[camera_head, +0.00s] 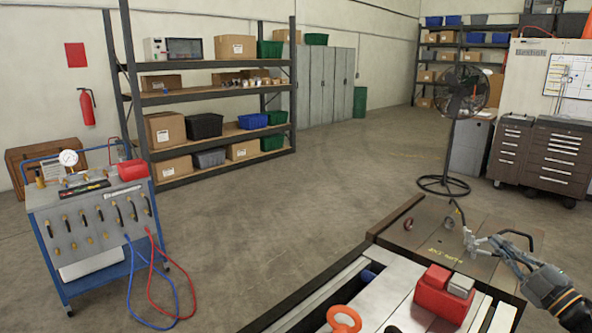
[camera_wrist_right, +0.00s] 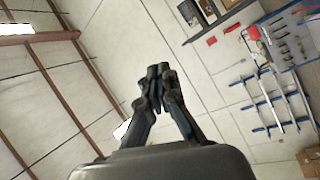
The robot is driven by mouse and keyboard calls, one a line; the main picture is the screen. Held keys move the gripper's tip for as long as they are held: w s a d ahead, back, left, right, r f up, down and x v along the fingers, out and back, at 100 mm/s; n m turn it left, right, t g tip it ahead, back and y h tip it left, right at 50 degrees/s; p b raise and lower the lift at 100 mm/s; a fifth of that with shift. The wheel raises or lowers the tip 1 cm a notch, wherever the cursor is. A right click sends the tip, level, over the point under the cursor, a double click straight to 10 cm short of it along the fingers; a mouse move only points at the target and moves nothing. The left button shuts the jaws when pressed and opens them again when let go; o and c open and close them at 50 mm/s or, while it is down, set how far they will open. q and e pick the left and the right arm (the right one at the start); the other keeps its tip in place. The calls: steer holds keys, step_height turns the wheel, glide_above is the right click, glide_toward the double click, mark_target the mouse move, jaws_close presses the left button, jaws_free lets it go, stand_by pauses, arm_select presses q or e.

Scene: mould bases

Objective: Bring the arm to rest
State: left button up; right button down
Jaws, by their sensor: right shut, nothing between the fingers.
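My right gripper (camera_head: 474,240) comes in from the lower right in the head view, above the brown plate of a mould base (camera_head: 430,232). In the right wrist view the gripper (camera_wrist_right: 157,72) points at the wall and ceiling, with its fingertips together and nothing between them. My left gripper does not show in the head view.
A red toolbox-like block (camera_head: 440,300) and an orange ring (camera_head: 344,319) lie at the front. A blue cart with hoses (camera_head: 95,235) stands left, shelving (camera_head: 215,92) behind it. A fan (camera_head: 460,95) and drawer cabinets (camera_head: 555,155) stand right. The middle floor is clear.

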steer(key=w+d+f+m+g+h, duration=0.15)
steer(key=d+f+m+h, duration=0.35)
steer(key=d+m+h, duration=0.6)
steer(key=s+a+f+m+g, duration=0.15)
steer(key=s+f, duration=0.25)
steer(key=f, duration=0.9)
steer(key=s+a+f+g, duration=0.1)
steer(key=s+f+g, duration=0.25)
steer(key=f, duration=0.85)
steer(key=s+a+f+g, duration=0.15)
steer(key=s+f, duration=0.35)
steer(key=f, duration=0.8)
steer(key=s+a+f+m+g+y, duration=0.1)
steer(key=s+a+f+g, duration=0.2)
steer(key=s+a+f, duration=0.5)
steer(key=s+a+f+g+y, duration=0.1)
steer(key=s+a+f+g, duration=0.25)
steer(key=s+f, duration=0.8)
steer(key=s+a+f+g+y, duration=0.15)
steer(key=s+a+f, duration=0.35)
steer(key=s+a, duration=0.5)
steer(key=s+a+f+g+y, duration=0.15)
steer(key=s+a+f, duration=0.4)
steer(key=s, duration=0.85)
step_height(320, 180, down, 10)
steer(key=a+b, duration=0.1)
steer(key=b, duration=0.9)
steer(key=shift+s+r+m+g+h, duration=0.15)
steer(key=shift+s+m+g+h, duration=0.15)
steer(key=shift+m+g+h, duration=0.15)
